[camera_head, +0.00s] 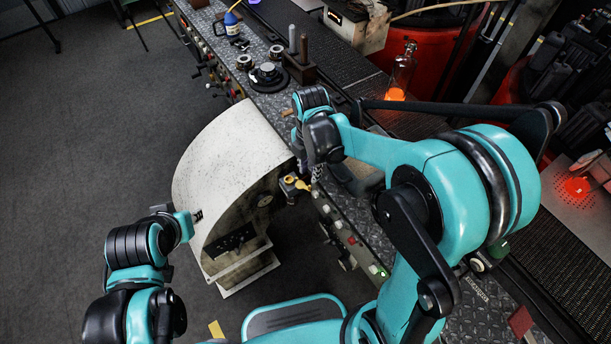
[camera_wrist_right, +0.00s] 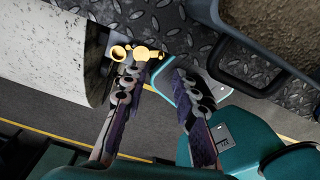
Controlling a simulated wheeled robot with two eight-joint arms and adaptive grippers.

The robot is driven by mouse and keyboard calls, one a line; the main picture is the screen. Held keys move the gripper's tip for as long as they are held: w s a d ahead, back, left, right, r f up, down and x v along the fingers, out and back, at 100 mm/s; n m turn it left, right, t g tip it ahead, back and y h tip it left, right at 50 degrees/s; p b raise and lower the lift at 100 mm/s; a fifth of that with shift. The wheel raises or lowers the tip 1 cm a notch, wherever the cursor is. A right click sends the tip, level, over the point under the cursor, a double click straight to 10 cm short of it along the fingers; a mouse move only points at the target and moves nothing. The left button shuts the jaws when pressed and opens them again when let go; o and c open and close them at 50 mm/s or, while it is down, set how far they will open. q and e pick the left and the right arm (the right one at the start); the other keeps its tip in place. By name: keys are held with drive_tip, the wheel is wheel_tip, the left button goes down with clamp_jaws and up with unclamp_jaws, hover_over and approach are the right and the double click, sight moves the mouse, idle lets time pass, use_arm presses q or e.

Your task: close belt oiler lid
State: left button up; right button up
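The belt oiler is a small brass fitting (camera_head: 292,185) beside the diamond-plate edge of the machine, right of the pale curved cover. In the right wrist view the brass fitting (camera_wrist_right: 124,52) shows a round cup-like part at left and a smaller part extending right; whether this is a raised lid I cannot tell. My right gripper (camera_wrist_right: 157,72) is open, its two fingers apart, with the brass close to the left fingertip; contact is unclear. In the head view my right arm mostly hides that gripper. My left gripper (camera_head: 197,215) is near the pale cover, its fingers barely visible.
The large pale curved cover (camera_head: 225,160) stands left of the oiler. Control knobs and buttons (camera_head: 350,240) line the machine edge below it. A glowing bottle (camera_head: 400,75), a black round fixture (camera_head: 267,76) and a blue-capped oil bottle (camera_head: 232,22) stand farther back. Open dark floor lies left.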

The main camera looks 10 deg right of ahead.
sight(309, 186)
wheel_tip(309, 186, down, 7)
drive_tip(key=shift+b, duration=1.2)
clamp_jaws()
